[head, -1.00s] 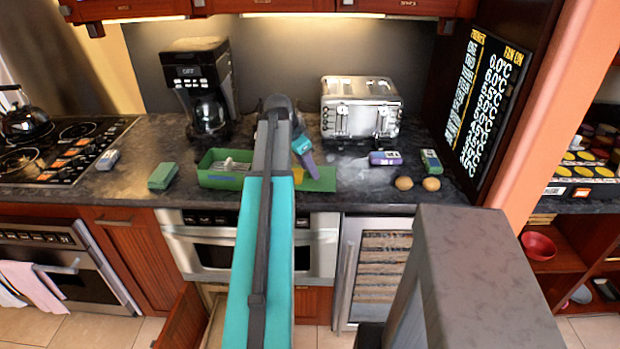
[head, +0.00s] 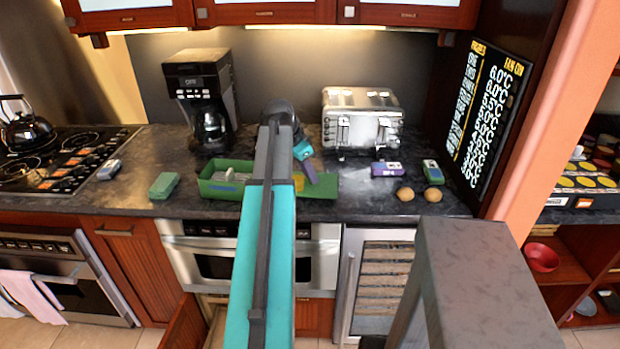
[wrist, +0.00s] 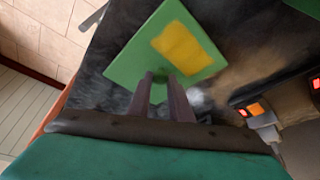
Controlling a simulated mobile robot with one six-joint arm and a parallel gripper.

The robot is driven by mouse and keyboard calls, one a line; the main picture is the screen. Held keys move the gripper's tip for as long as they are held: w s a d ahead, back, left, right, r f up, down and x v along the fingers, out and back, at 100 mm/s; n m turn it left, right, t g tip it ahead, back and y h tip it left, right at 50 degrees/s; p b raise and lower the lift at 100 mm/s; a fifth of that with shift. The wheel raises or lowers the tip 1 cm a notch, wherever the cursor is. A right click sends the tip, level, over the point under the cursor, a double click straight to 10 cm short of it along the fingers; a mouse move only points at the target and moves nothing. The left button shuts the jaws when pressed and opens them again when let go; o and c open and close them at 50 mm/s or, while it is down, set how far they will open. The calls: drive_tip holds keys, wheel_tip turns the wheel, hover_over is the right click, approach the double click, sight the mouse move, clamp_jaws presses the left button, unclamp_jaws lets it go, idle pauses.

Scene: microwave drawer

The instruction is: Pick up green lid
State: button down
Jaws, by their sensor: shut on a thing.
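The green lid (head: 323,189) is a flat panel at the right end of the green box (head: 207,188) in the head view. In the wrist view the lid (wrist: 130,68) carries a yellow patch (wrist: 184,48) and a small knob between my fingertips. My gripper (wrist: 161,80) is shut on that knob; in the head view my gripper (head: 312,181) comes down onto the lid from above. I cannot tell whether the lid touches the counter. My arm hides part of the box and lid.
A coffee maker (head: 203,100) and a toaster (head: 362,118) stand behind. A small green block (head: 164,186) lies left of the box. A purple item (head: 387,169), a green item (head: 432,171) and two round brown things (head: 418,195) lie to the right on the dark counter (head: 350,205).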

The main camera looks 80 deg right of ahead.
wheel_tip(320, 180, up, 2)
drive_tip(key=shift+a+b, duration=0.4)
drive_tip(key=shift+a, duration=0.4)
drive_tip(key=w+a+r+b, duration=0.1)
drive_tip(key=a+b, duration=0.1)
drive_tip(key=a, duration=1.2)
drive_tip(key=shift+w+a+r, duration=0.15)
drive_tip(key=shift+a+r, duration=0.05)
